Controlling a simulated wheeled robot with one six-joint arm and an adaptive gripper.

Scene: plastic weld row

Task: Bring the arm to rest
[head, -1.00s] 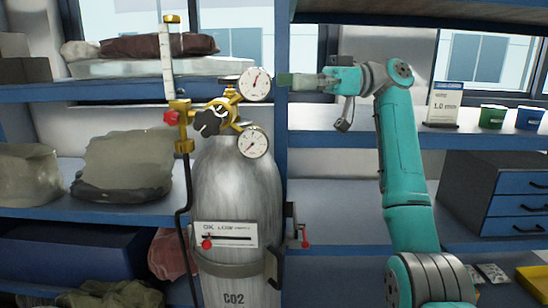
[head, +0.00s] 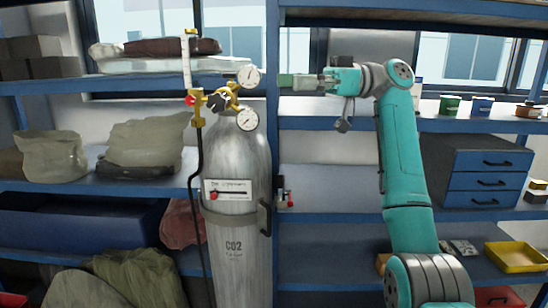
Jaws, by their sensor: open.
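My arm is teal with grey joints and stands raised on the right side of the head view. Its upper part bends to the left, and my gripper (head: 291,81) points left at the height of the upper shelf.
Blue shelving (head: 330,215) fills the background. A blue drawer unit (head: 486,180), a green cup (head: 450,104), a blue cup (head: 481,105) and a yellow tray (head: 515,257) are at right. Bags (head: 145,145) and a blue bin (head: 75,227) are at left.

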